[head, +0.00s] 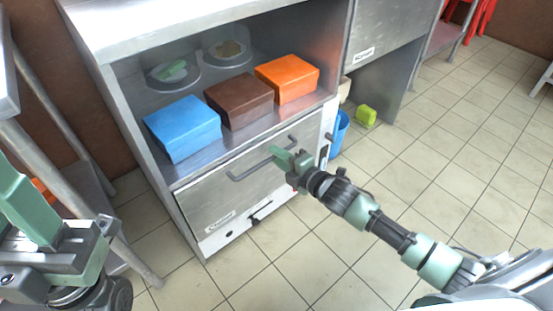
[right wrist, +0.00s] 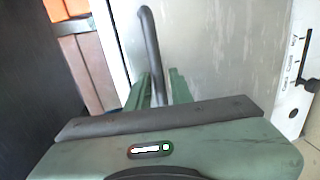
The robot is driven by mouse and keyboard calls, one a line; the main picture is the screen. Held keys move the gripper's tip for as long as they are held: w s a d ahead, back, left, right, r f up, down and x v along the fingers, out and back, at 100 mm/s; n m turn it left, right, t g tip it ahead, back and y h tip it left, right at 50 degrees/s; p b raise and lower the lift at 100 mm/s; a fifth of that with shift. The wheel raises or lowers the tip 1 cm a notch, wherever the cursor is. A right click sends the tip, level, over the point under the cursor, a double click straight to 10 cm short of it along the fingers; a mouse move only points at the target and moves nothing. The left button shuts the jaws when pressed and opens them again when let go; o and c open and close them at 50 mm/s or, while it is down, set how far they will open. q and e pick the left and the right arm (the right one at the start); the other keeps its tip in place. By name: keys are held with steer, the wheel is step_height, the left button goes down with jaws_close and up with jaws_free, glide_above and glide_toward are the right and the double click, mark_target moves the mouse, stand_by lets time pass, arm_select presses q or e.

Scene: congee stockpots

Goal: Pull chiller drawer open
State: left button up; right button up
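The chiller drawer (head: 262,192) is a grey metal front low in the steel cabinet, looking flush with it. Its dark bar handle (head: 250,169) runs along the upper part of the front. It also shows in the right wrist view as a bent grey bar (right wrist: 151,40). My right gripper (head: 284,158) is at the right part of the handle. In the right wrist view its two green fingers (right wrist: 161,85) stand close on either side of the bar, shut on it. My left gripper (head: 60,240) is at the lower left, away from the drawer; its fingertips are unclear.
Blue (head: 182,128), brown (head: 239,100) and orange (head: 287,78) boxes sit on the shelf above the drawer. A control strip (head: 232,231) lies below it. A blue bin (head: 339,134) and a green object (head: 366,116) stand to the right. The tiled floor (head: 440,150) in front is clear.

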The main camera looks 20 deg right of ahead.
steer(key=shift+w+a, duration=0.1)
steer(key=shift+w, duration=0.2)
jaws_close()
steer(key=shift+f, duration=0.1)
stand_by(1.2)
